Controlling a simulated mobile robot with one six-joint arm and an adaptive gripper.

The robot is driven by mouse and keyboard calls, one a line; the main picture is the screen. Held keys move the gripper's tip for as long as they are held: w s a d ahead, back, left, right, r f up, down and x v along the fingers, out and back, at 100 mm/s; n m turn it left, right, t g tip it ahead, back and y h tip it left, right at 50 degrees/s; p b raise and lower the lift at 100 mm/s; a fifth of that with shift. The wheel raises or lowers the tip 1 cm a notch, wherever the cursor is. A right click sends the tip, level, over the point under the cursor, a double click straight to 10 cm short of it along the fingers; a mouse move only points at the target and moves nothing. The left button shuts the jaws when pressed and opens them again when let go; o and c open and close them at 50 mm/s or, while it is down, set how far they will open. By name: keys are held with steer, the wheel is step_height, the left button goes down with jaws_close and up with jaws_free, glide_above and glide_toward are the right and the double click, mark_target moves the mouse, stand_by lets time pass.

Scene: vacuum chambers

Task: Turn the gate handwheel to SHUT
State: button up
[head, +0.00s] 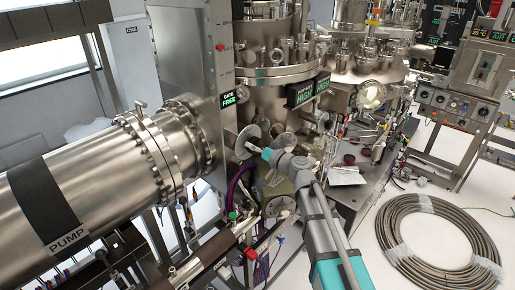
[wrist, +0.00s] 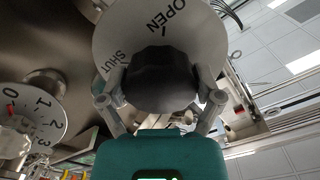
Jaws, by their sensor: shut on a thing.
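The gate handwheel (wrist: 160,78) is a black lobed knob in front of a pale round plate (wrist: 112,38) in the wrist view. The plate reads OPEN at its top and SHUT at its left, with a short dark mark under OPEN. My gripper (wrist: 160,92) has one finger on each side of the knob and is shut on it. In the head view, my gripper (head: 266,154) reaches the round plate (head: 248,140) beside the gate housing; the knob is mostly hidden there by the fingers. A small sign (head: 230,98) reads GATE FREE.
Another dial (wrist: 38,108) with numbers stands left of the handwheel in the wrist view. The large PUMP cylinder (head: 95,185) lies left, steel chambers (head: 270,75) stand behind, and a box sign (head: 308,90) reads HIGH. A coiled hose (head: 438,240) lies on the floor at right.

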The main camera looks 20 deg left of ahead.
steer(key=shift+a, duration=0.1)
steer(key=o, duration=0.7)
steer(key=shift+o, duration=1)
steer(key=shift+s+a, duration=0.1)
steer(key=shift+a, duration=0.1)
steer(key=shift+d, duration=0.1)
steer(key=shift+d, duration=0.1)
steer(key=v, duration=1.2)
steer(key=shift+f, duration=0.1)
